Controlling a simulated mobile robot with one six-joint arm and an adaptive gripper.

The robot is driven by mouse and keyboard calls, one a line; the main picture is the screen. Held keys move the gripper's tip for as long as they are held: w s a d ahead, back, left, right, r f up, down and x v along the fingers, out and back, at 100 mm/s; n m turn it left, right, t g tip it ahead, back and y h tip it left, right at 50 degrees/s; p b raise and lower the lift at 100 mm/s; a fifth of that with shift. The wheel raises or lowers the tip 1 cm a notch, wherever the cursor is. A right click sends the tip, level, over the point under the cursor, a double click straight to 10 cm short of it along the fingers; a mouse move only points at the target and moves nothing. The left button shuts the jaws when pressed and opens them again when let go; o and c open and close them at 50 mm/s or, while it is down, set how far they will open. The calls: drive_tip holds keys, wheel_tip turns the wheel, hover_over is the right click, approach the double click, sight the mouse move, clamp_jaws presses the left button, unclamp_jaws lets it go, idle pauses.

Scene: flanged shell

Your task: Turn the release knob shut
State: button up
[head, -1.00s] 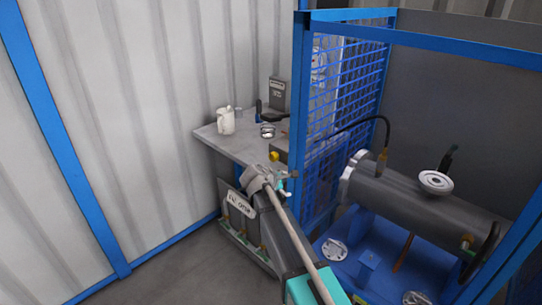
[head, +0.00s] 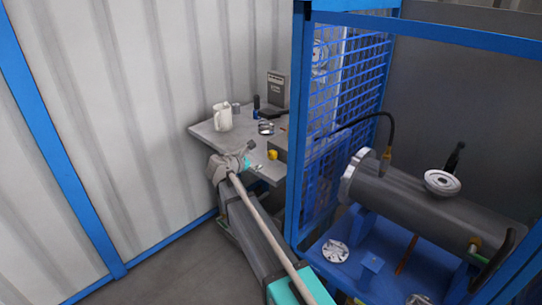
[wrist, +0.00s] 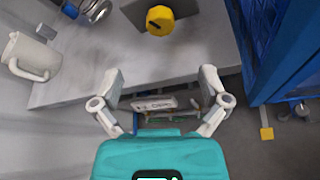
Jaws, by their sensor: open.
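In the head view the knob (head: 272,154) is just right of my gripper (head: 254,165). In the wrist view my gripper (wrist: 161,86) is open, with nothing between its fingers. The knob lies beyond the fingertips, about midway between them and apart from both. The knob's turned position cannot be told.
A white jug (head: 222,117), metal rings (head: 266,128) and a dark box (head: 277,89) stand on the grey bench (head: 205,133). A blue mesh cage (head: 297,120) rises close on the right, with a grey flanged shell (head: 405,195) inside. Open floor lies at left.

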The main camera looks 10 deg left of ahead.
sight(271, 155)
drive_tip(key=b+x, duration=0.4)
drive_tip(key=x, duration=0.7)
drive_tip(key=shift+w+d+f, duration=0.15)
drive_tip(key=shift+w+f, duration=0.05)
drive_tip(key=shift+w, duration=0.1)
drive_tip(key=shift+b+x, duration=0.35)
drive_tip(key=shift+x, duration=0.6)
drive_tip(key=shift+r, duration=0.15)
drive_tip(key=c, duration=1.1)
drive_tip(key=shift+s+d+m+t+y+b, duration=0.15)
drive_tip(key=shift+m+t+y+b, duration=0.15)
drive_tip(key=shift+m+t+b, duration=0.6)
drive_tip(key=shift+c, duration=0.2)
drive_tip(key=shift+m, duration=0.7)
drive_tip(key=o, duration=1.1)
drive_tip(key=shift+o, duration=0.2)
